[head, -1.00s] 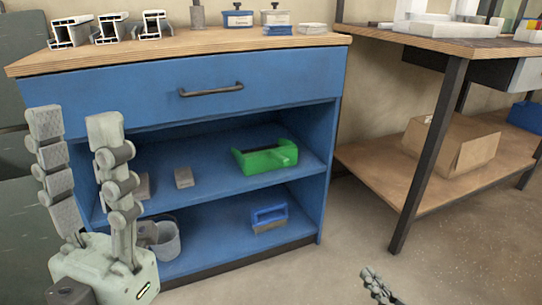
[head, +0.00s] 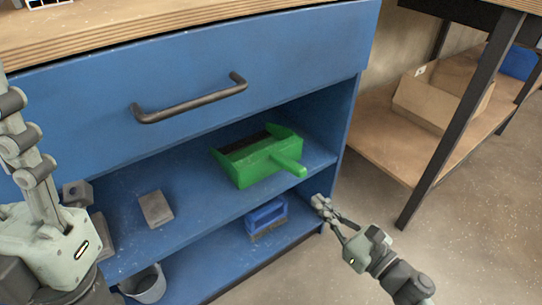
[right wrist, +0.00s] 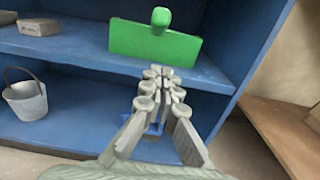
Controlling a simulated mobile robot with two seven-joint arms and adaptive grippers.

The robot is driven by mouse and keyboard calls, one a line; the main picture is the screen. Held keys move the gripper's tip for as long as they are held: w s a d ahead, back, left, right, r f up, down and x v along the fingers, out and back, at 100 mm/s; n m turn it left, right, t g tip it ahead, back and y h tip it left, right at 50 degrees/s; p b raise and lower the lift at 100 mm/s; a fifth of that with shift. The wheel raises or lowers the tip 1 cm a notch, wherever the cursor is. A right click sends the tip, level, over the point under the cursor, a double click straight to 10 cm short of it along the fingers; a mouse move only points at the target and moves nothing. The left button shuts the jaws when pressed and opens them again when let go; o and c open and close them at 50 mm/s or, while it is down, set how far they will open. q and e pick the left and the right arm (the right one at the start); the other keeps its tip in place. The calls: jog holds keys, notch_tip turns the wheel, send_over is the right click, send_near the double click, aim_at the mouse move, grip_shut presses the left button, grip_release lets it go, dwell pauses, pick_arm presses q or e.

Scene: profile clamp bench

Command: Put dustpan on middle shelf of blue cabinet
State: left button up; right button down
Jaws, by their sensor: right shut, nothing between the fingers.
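The green dustpan (head: 245,163) sits on the middle shelf (head: 190,235) of the blue cabinet (head: 90,110), toward its right end. Its handle points out over the shelf's front edge. The dustpan also shows in the right wrist view (right wrist: 135,40), handle toward the camera. My right gripper (head: 319,203) is shut and empty, in front of the cabinet's right side, below and right of the handle. It also shows in the right wrist view (right wrist: 159,75), apart from the dustpan. My left gripper (head: 22,140) is at the left edge, partly cut off, so its opening cannot be judged.
Grey blocks (head: 155,208) lie left of the dustpan. A blue brush (head: 265,216) and a grey bucket (head: 144,284) are on the bottom shelf. The drawer handle (head: 190,100) sticks out above. A bench with a cardboard box (head: 430,103) stands right; the floor between is clear.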

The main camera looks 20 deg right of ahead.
send_near(266, 152)
jog(key=w+f, duration=0.2)
jog(key=w, duration=0.2)
jog(key=shift+w+d+f+p, duration=0.2)
jog(key=shift+d+f+p, duration=0.1)
jog(key=shift+f, duration=0.1)
jog(key=shift+w+a, duration=0.25)
jog(key=shift+w, duration=0.3)
jog(key=x, duration=0.8)
jog(key=shift+f+b, duration=0.1)
jog(key=shift+b, duration=0.3)
jog(key=shift+s, duration=0.1)
